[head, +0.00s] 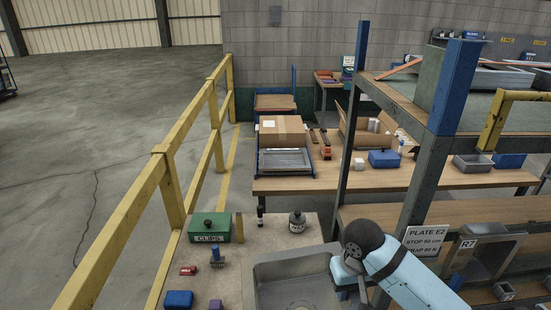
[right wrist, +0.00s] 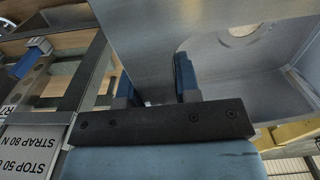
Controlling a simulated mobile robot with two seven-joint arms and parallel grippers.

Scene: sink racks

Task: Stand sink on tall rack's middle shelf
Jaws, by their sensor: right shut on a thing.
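A grey metal sink (head: 262,270) is at the bottom centre of the head view, its lower part cut off by the frame. My right gripper (head: 345,275) is shut on its right side. In the right wrist view my right gripper (right wrist: 155,78) has its blue-padded fingers on either side of the sink wall (right wrist: 145,35), with the bowl and round drain hole to the right. The tall rack (head: 418,185) stands at the right, with dark posts, blue upper ends and wooden shelf boards (head: 385,213). My arm hides part of its lower shelves. My left gripper is out of view.
A bench at lower left holds a green CLIPS box (head: 209,228), a jar (head: 297,223) and small blocks. A yellow rail (head: 168,190) runs along the left; open floor lies beyond.

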